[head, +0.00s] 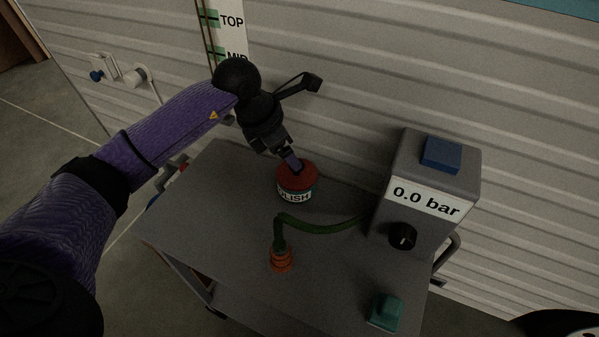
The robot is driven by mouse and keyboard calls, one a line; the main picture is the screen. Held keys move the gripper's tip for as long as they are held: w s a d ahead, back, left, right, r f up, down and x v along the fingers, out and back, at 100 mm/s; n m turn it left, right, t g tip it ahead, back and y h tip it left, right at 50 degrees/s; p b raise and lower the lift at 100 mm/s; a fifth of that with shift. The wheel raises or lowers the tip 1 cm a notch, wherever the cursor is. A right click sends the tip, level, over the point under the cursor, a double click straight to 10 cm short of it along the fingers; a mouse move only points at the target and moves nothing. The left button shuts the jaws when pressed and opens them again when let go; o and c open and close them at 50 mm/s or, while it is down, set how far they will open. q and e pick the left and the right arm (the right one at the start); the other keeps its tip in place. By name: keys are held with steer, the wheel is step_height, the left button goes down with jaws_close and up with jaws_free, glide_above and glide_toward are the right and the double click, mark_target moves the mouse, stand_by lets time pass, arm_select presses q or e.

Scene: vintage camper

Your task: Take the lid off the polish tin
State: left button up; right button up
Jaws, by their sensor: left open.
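The polish tin (295,193) stands upright on the grey cart top. It has a pale label reading "OLISH" in part, and its red lid (311,174) is on it. My left gripper (294,162) reaches down from the upper left, with its fingertips at the top of the lid. It is open. The finger hides part of the lid, and I cannot tell whether it touches it. My right gripper is not in view.
On the cart top (220,205), a green hose (322,226) ends in an orange fitting (281,262) in front of the tin. A grey gauge box (425,180) reading "0.0 bar" stands at right. A green block (386,312) sits at the front right. The ribbed camper wall (350,60) is behind.

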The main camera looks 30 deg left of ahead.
mark_target(302, 180)
arm_select(q)
steer(key=b+x, duration=0.2)
steer(key=x, duration=0.2)
steer(key=shift+s+f, duration=0.1)
steer(key=shift+s, duration=0.05)
steer(key=shift+d+f, duration=0.1)
steer(key=shift+f, duration=0.1)
steer(key=shift+r, duration=0.25)
jaws_close()
